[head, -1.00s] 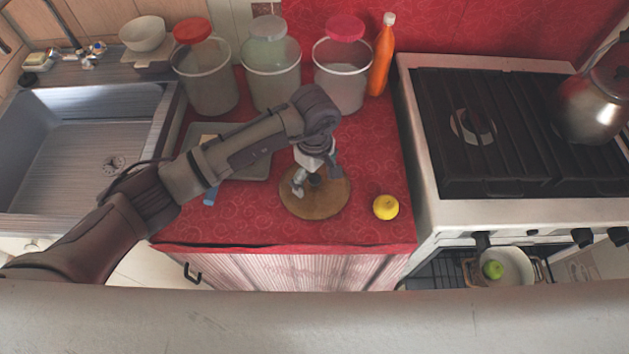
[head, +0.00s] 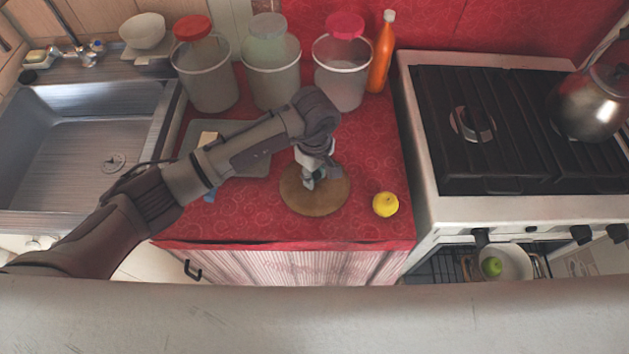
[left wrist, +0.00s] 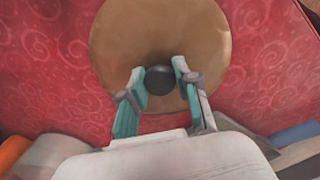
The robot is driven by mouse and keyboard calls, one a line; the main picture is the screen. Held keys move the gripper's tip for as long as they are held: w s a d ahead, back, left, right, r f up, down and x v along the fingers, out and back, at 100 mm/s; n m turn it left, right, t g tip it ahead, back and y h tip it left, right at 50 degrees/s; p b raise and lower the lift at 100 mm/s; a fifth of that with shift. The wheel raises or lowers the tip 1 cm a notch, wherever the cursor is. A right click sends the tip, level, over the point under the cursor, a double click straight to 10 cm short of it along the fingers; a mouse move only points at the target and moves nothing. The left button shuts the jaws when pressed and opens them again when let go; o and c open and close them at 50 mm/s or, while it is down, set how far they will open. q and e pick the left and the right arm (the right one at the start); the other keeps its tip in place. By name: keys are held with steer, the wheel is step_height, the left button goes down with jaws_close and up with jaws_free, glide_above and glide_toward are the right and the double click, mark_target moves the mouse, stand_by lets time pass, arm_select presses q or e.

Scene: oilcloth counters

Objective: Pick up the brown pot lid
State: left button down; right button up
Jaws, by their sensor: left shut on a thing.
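The brown pot lid (head: 300,203) is a round disc lying on the red counter, in the middle of the head view. It also shows in the left wrist view (left wrist: 205,40), with a dark round knob (left wrist: 160,79) at its centre. My left gripper (head: 309,180) is above the lid's centre and shut on the knob. In the left wrist view its two teal-padded fingers (left wrist: 158,82) stand on either side of the knob. The lid looks flat on the counter. My right gripper is not in view.
A yellow lemon (head: 385,204) lies right of the lid. A grey board (head: 258,166) lies left, partly under my arm. Lidded canisters (head: 272,80) and an orange bottle (head: 381,55) stand behind. The stove (head: 470,209) is right, the sink (head: 70,150) left.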

arm_select(q)
steer(key=shift+s+a+f, duration=0.1)
steer(key=shift+f, duration=0.05)
steer(key=shift+r, duration=0.4)
steer(key=r+b, duration=0.1)
steer(key=r, duration=0.1)
steer(key=d+r, duration=0.1)
steer(key=shift+d+r+b, duration=0.1)
steer(key=shift+r+b, duration=0.25)
steer(key=shift+b, duration=0.05)
steer(key=d+r+b, duration=0.3)
steer(key=d+r, duration=0.4)
steer(key=d, duration=0.4)
steer(key=m, duration=0.4)
glide_toward(319, 174)
steer(key=a, duration=0.4)
steer(key=s+a+m, duration=0.2)
steer(key=s+a, duration=0.3)
steer(key=a, duration=0.3)
steer(key=s+a+r+m, duration=0.1)
steer(key=s+a+m, duration=0.2)
steer(key=s+a, duration=0.2)
steer(key=a, duration=0.3)
steer(key=shift+m, duration=0.3)
